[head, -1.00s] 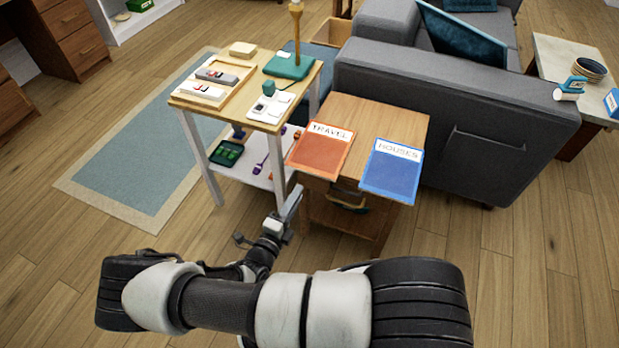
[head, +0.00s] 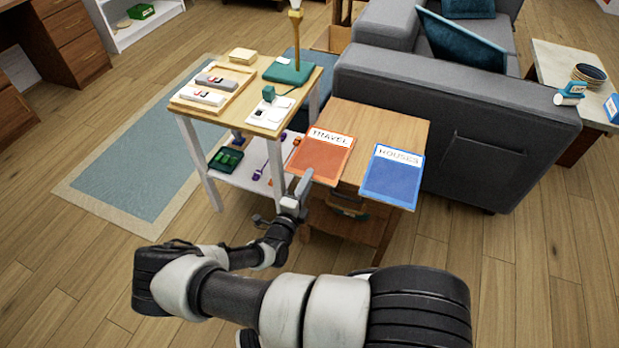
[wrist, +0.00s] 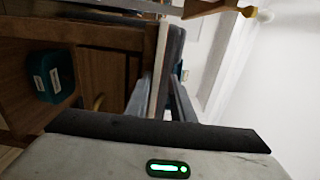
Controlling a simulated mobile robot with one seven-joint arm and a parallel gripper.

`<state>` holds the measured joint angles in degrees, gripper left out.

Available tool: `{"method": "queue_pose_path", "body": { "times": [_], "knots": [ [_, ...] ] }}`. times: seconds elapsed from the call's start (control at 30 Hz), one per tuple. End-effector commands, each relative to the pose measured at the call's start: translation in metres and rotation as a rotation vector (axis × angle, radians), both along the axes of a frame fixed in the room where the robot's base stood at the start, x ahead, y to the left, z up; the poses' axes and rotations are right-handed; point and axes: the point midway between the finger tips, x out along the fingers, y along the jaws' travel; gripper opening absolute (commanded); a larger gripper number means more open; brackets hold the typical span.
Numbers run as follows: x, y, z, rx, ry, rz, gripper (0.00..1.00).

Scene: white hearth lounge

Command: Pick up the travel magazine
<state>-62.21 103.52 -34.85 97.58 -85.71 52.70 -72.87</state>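The travel magazine (head: 322,160) is orange with a white TRAVEL label. It lies flat on the small wooden side table (head: 372,120), its front edge reaching past the tabletop. My gripper (head: 303,184) is close to the magazine's front left corner in the head view; whether it touches cannot be told. In the wrist view my gripper (wrist: 173,100) shows two fingers with a gap between them, level with the tabletop edge. The magazine's cover is not clearly seen there. Nothing is visibly held.
A blue HOUSES magazine (head: 392,180) lies just right of it. A white-legged table (head: 262,128) with a lamp and trays stands close on the left. A grey sofa (head: 455,105) is behind. A teal box (wrist: 52,80) shows in the wrist view. Floor in front is open.

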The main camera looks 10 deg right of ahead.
Motion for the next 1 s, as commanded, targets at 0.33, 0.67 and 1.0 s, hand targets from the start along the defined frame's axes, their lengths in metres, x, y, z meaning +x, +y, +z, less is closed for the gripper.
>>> {"method": "queue_pose_path", "body": {
  "times": [0.33, 0.67, 1.0],
  "knots": [
    [0.002, -0.002, 0.000, 0.000, 0.000, 0.000, 0.22],
    [0.002, -0.002, 0.000, 0.000, 0.000, 0.000, 0.00],
    [0.003, -0.002, 0.012, -0.002, -0.004, 0.000, 0.00]
  ]
}}
